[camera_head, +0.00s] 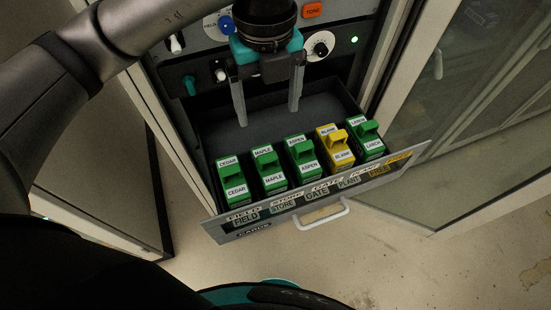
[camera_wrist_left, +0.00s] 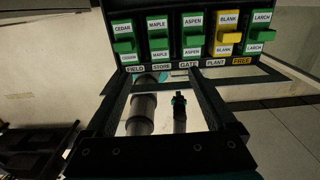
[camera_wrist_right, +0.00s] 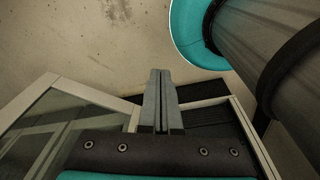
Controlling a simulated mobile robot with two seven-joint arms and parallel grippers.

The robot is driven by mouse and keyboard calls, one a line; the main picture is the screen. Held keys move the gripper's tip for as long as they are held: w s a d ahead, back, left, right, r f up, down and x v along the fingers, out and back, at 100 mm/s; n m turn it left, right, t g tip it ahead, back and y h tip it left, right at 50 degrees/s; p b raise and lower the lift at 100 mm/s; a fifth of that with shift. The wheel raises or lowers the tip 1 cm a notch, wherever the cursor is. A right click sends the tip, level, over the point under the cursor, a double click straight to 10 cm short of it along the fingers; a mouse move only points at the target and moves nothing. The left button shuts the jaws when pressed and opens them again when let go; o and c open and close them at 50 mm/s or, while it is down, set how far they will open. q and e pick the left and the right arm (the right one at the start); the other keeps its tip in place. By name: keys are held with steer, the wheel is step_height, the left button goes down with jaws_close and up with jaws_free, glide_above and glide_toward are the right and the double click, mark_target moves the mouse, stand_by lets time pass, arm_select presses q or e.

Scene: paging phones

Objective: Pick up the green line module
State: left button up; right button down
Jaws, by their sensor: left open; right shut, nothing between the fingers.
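Several green line modules stand in a row in the open drawer, labelled CEDAR (camera_head: 232,185), MAPLE (camera_head: 270,173), ASPEN (camera_head: 302,161) and LARCH (camera_head: 369,140). A yellow BLANK module (camera_head: 337,147) stands between ASPEN and LARCH. The row also shows in the left wrist view, with CEDAR (camera_wrist_left: 124,41) at the left and LARCH (camera_wrist_left: 262,33) at the right. My left gripper (camera_head: 268,115) is open and empty, fingers pointing down, behind the row and touching no module. My right gripper (camera_wrist_right: 161,76) is shut and empty over the floor, away from the drawer.
The drawer front (camera_head: 318,199) carries the tags FIELD, STORE, GATE, PLANT and FREE, and a white handle (camera_head: 322,217). A panel with knobs and an orange TONE button (camera_head: 313,10) rises behind my left gripper. A glass door (camera_head: 470,110) stands at the right.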

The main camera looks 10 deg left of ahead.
arm_select(q)
steer(key=f, duration=0.1)
steer(key=b, duration=0.1)
glide_above(268, 156)
steer(key=f, duration=0.9)
steer(key=shift+d+f, duration=0.25)
steer(key=shift+f, duration=0.15)
steer(key=shift+s+f, duration=0.1)
steer(key=shift+f, duration=0.25)
steer(key=f, duration=0.4)
steer(key=shift+a+f, duration=0.25)
steer(key=shift+f, duration=0.55)
arm_select(e)
steer(key=shift+s+f+g, duration=0.3)
steer(key=shift+s+f, duration=0.65)
steer(key=shift+s, duration=0.3)
arm_select(q)
jaws_close()
arm_select(e)
steer(key=shift+s, duration=0.1)
arm_select(q)
steer(key=shift+r, duration=0.1)
